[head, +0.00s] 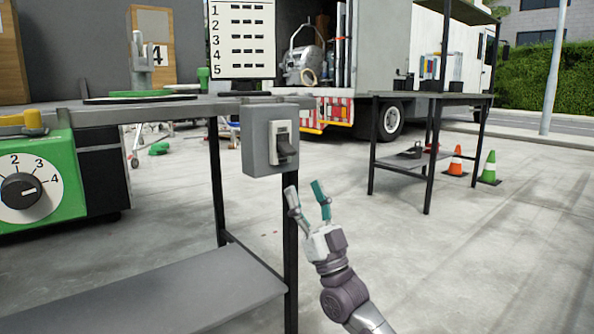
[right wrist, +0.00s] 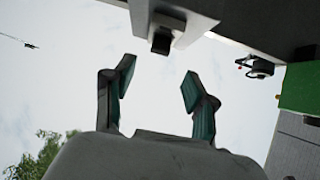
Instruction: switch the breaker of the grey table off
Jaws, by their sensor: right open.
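The breaker is a grey box (head: 255,140) fixed at the front right corner of the grey table (head: 75,114). A white plate on its face carries a dark lever (head: 286,147), whose lower part juts outward; I cannot tell for sure if it is on or off. My right gripper (head: 304,190) is open and empty, just below and slightly right of the box, fingers pointing up, apart from it. In the right wrist view the lever (right wrist: 162,40) shows beyond and above the open fingertips (right wrist: 157,78). My left gripper is not in view.
A green unit with a numbered dial (head: 20,190) stands at the left. The table's lower shelf (head: 150,300) and dark leg (head: 291,240) are near my right arm. A second table (head: 440,97), cones (head: 455,162) and a truck stand behind. The floor at right is clear.

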